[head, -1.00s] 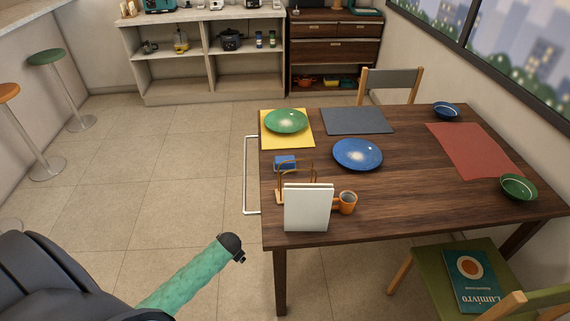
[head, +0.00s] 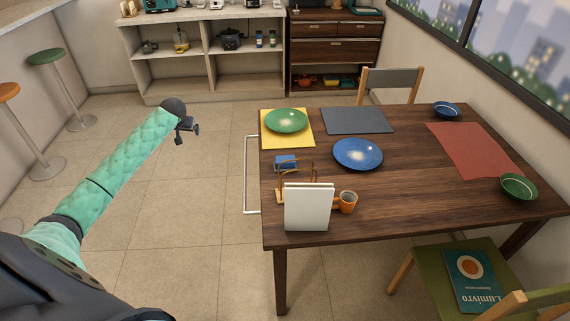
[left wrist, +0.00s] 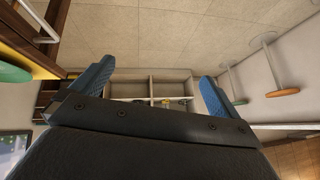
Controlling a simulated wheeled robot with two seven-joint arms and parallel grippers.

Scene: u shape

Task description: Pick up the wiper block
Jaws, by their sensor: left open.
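The wiper block, a small blue block (head: 285,162), lies on the near-left part of the wooden table, close to its left edge. It stands behind a wooden rack (head: 282,196), below the yellow placemat. My left gripper (head: 187,132) is held in the air over the floor, left of the table and well apart from the block. In the left wrist view its two blue fingers (left wrist: 155,85) are spread wide with nothing between them. The block cannot be made out in that view. My right gripper is not in view.
A white book (head: 307,207) stands in the rack beside an orange mug (head: 347,202). A green plate (head: 286,120) and a blue plate (head: 357,154) lie farther back. A white rail (head: 246,180) runs along the table's left side. The floor left of it is clear.

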